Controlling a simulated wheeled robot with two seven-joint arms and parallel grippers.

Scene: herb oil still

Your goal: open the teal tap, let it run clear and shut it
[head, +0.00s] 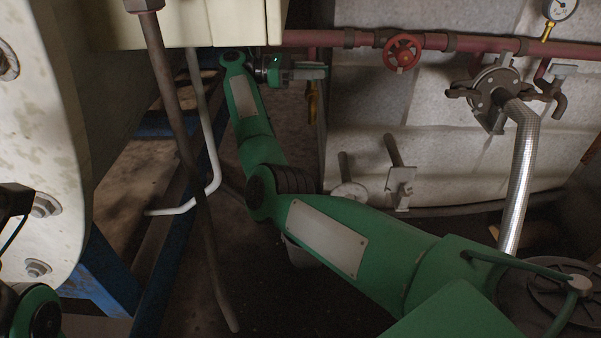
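I see no clearly teal tap in the head view. My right arm, green with pale plates, reaches from the lower right to the upper middle. My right gripper (308,73) is at its far end, under the edge of the cream housing and in front of the wall. Its fingers are small and dark, so I cannot tell if they are open or hold anything. A yellow-orange part (312,103) hangs just below it. A dark brown tap (556,97) is on the red pipe at the right, well apart from the gripper. My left gripper is not in view.
The red pipe (465,44) with a red handwheel (403,53) crosses the wall. A gauge (560,9) is at top right. A silver hose (521,170) hangs from a flange. The cream housing (205,22), a rusty rod (170,105) and blue frame (105,270) crowd the left.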

